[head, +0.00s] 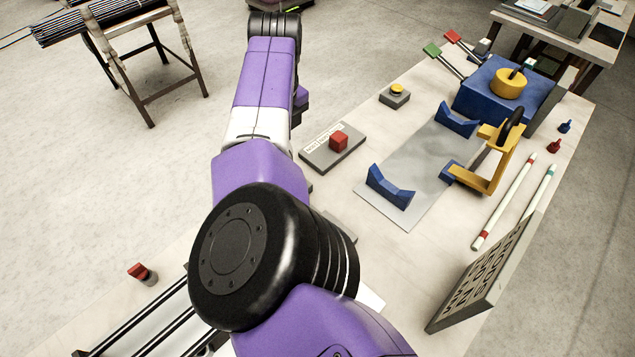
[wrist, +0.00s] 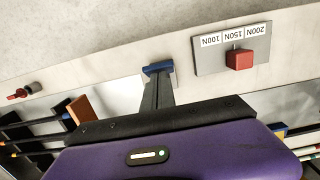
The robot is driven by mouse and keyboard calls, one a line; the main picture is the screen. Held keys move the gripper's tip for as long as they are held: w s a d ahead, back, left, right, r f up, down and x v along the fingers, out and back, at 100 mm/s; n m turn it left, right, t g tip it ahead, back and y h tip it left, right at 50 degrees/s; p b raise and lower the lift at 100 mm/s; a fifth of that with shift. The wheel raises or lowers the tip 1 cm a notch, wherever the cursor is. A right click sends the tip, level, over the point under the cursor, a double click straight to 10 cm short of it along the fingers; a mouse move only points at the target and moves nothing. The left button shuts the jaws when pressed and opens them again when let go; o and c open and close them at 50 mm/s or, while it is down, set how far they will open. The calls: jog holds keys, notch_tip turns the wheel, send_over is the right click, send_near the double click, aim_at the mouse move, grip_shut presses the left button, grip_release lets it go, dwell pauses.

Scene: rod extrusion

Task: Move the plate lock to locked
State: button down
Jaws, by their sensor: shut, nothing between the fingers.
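A small red-tipped part on a short grey cylinder (head: 142,273) is at the left table edge beside dark rails; it may be the plate lock, but no label shows. It also appears at the far left of the wrist view (wrist: 22,92). Whether it is locked cannot be told. My gripper (wrist: 158,68) is shut and empty, with its blue tips together. In the wrist view it is to the right of the red-tipped part and apart from it. In the head view my arm hides the gripper.
A grey force panel (head: 318,158) with a red slider block (head: 338,141) is right of my fingers in the wrist view. Dark rails (head: 130,318) lie front left. A grey plate (head: 420,150) with blue cradles, a yellow clamp (head: 490,170) and a blue box (head: 490,95) stand to the right.

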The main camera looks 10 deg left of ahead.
jog(key=shift+w+a+b, duration=0.2)
jog(key=shift+a+b, duration=0.1)
jog(key=shift+a, duration=0.2)
jog(key=shift+r, duration=0.35)
notch_tip(320, 180, up, 7)
jog(key=d, duration=0.1)
jog(key=shift+s+d, duration=0.2)
jog(key=shift+s, duration=0.05)
dwell(0.6)
